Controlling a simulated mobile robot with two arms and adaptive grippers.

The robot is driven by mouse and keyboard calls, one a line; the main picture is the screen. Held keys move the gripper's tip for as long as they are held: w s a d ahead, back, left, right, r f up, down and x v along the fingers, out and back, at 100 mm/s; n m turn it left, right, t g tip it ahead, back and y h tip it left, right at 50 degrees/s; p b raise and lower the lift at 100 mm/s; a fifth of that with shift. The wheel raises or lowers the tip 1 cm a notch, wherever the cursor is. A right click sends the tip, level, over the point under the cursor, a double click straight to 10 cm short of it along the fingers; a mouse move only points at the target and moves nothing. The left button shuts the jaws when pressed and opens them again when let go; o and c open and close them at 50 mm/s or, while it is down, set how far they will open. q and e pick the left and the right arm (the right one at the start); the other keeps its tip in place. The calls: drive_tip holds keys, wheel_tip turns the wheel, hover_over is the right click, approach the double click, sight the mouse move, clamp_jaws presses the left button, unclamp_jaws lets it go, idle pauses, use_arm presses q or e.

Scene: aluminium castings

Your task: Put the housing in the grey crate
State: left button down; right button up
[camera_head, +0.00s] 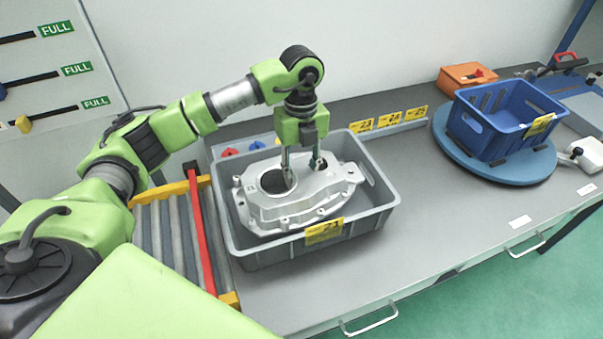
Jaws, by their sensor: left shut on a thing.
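The housing (300,206) is a silver aluminium casting with a large round opening on its left part. It is inside the outline of the grey crate (277,255), low between the walls; whether it touches the floor cannot be told. My left gripper (303,178) points down from above and is shut on the housing, with one finger at the round opening. The crate stands on the grey bench and carries a yellow label on its front wall. My right gripper is not in view.
A roller conveyor (178,232) with a red bar lies left of the crate. A blue crate (497,125) stands on a round blue turntable (520,170) at the right. An orange box (465,76) is behind it. The bench between crate and turntable is clear.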

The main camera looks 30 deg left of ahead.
sight(302, 169)
use_arm(q)
wheel_tip(302, 169, down, 3)
drive_tip(key=shift+w+r+p, duration=0.1)
drive_tip(key=shift+r+p, duration=0.1)
drive_tip(key=shift+p, duration=0.1)
drive_tip(key=shift+f+p, duration=0.5)
drive_tip(key=shift+f, duration=1.45)
drive_tip(key=c, duration=1.4)
unclamp_jaws()
drive_tip(key=shift+f, duration=0.1)
drive_tip(key=shift+c, duration=0.2)
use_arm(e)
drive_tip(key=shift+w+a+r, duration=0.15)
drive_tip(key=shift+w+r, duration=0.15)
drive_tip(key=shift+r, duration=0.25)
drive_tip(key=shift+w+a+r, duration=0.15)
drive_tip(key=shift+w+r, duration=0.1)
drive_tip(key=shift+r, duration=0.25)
